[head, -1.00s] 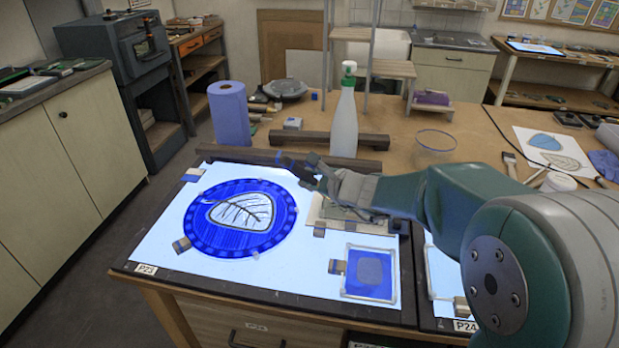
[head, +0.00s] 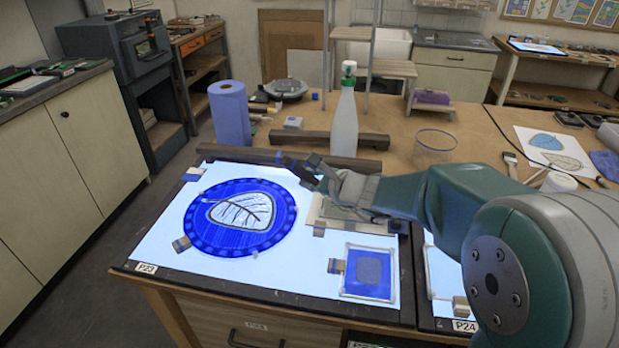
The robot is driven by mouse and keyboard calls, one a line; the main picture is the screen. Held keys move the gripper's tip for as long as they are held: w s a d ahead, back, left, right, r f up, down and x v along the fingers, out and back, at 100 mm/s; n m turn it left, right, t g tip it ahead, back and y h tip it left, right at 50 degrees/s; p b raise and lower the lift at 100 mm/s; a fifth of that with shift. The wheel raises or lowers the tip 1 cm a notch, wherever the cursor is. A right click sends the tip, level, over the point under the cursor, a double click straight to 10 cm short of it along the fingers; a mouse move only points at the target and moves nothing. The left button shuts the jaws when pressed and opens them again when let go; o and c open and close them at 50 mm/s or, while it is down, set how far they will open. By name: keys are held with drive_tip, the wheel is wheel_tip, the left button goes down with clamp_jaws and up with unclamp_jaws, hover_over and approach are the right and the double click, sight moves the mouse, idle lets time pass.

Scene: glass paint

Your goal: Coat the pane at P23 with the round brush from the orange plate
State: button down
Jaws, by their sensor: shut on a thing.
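The round pane (head: 240,241) lies on the lit white panel (head: 160,243) at the label P23 (head: 146,267). It is blue, with a darker dotted rim and a pale, dark-lined leaf shape (head: 243,211) in its upper middle. My gripper (head: 300,168) is above the panel, just up and right of the pane. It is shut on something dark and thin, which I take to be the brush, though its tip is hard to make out. A plate-like pale board (head: 322,212) is under my gripper. I cannot make out an orange plate.
A small blue square pane (head: 369,272) in a pale frame lies at the panel's lower right. A glass bowl (head: 436,143) is at right.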

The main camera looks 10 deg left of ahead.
drive_tip(key=shift+f, duration=0.35)
drive_tip(key=shift+d, duration=0.1)
idle(0.4)
drive_tip(key=shift+d, duration=3.8)
drive_tip(key=shift+d+r, duration=0.1)
drive_tip(key=shift+d, duration=2.25)
drive_tip(key=shift+w+a+r, duration=0.1)
drive_tip(key=shift+w+r, duration=0.1)
drive_tip(key=shift+w, duration=0.6)
drive_tip(key=shift+w+r, duration=0.2)
drive_tip(key=shift+w, duration=0.65)
drive_tip(key=shift+w+a+r, duration=0.1)
drive_tip(key=shift+w+r, duration=0.1)
drive_tip(key=shift+w, duration=0.6)
drive_tip(key=shift+d, duration=0.1)
drive_tip(key=shift+f, duration=0.1)
drive_tip(key=shift+f, duration=0.3)
